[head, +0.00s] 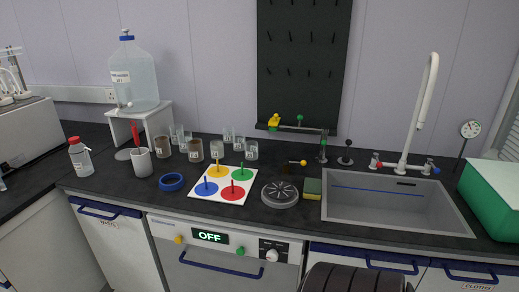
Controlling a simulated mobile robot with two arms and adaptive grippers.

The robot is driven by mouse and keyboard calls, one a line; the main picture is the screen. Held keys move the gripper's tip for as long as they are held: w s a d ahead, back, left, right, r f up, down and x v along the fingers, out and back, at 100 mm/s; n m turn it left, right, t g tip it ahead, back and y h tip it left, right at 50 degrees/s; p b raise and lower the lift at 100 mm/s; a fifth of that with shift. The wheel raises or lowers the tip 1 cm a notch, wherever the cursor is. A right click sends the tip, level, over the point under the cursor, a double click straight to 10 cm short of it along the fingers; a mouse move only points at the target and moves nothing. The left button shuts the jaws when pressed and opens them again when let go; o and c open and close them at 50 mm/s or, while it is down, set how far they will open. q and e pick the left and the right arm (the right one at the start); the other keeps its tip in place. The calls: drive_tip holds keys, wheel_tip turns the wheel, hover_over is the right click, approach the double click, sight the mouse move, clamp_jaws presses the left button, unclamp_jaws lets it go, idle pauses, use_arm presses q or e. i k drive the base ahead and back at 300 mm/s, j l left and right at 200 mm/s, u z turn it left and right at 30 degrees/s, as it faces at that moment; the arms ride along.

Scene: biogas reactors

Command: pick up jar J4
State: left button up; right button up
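Several small glass jars stand on the dark worktop left of centre. Two hold brown contents: one jar (162,147) and another jar (195,151) to its right. Clear jars stand beside and behind them, such as a jar (217,149), a jar (251,151) and a jar (180,137). The labels are too small to read, so I cannot tell which one is J4. Neither of my grippers shows in the head view.
A water bottle (136,75) stands on a white stand (161,116). A grey disc (280,194) and sink (390,211) are right.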

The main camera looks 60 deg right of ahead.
sight(216, 146)
drive_tip(key=z, duration=1.7)
drive_tip(key=i+j, duration=0.1)
